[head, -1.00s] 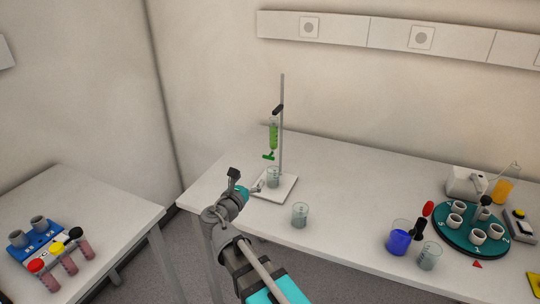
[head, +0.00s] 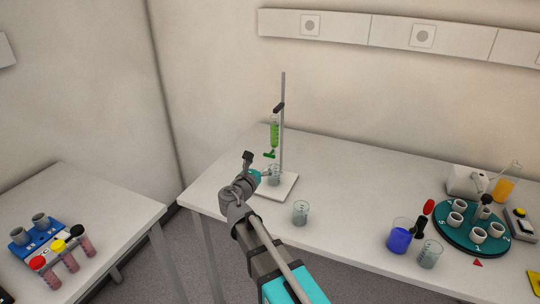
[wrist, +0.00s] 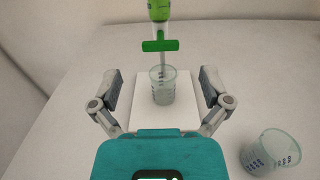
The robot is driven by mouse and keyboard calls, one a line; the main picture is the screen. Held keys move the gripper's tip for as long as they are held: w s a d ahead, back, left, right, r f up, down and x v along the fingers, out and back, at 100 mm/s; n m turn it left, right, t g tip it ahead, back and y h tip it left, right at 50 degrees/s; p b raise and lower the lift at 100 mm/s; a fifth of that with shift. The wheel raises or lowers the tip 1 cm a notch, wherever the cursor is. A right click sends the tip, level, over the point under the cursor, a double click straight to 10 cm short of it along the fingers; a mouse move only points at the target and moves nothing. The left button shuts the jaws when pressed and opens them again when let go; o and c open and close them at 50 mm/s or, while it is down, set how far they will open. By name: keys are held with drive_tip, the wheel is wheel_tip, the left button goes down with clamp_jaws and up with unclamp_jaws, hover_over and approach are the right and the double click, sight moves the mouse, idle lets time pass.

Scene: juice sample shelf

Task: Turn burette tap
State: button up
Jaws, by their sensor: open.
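The burette (head: 275,130) holds green liquid and is clamped upright on a stand with a white base (head: 285,188). Its green tap (head: 269,154) sits at the lower end. In the wrist view the tap (wrist: 160,45) lies crosswise, ahead of my gripper and midway between its fingers. A beaker (wrist: 163,86) stands on the base under the burette tip. My gripper (wrist: 160,85) is open and empty, its fingers apart on either side of the beaker in the picture. In the head view my gripper (head: 266,172) is beside the stand, partly covering the beaker.
A second beaker (head: 300,213) stands on the table (head: 340,190) in front of the stand, right of my gripper. Farther right are a blue-filled beaker (head: 400,236), a clear beaker (head: 430,254) and a teal carousel (head: 462,238). A side table on the left holds a blue rack (head: 38,236).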

sight(269, 155)
drive_tip(key=x, duration=0.6)
drive_tip(key=shift+w, duration=0.25)
drive_tip(key=shift+c, duration=0.2)
drive_tip(key=shift+d, duration=0.1)
drive_tip(key=c, duration=1.1)
drive_tip(key=shift+m, duration=2.6)
drive_tip(key=o, duration=1.1)
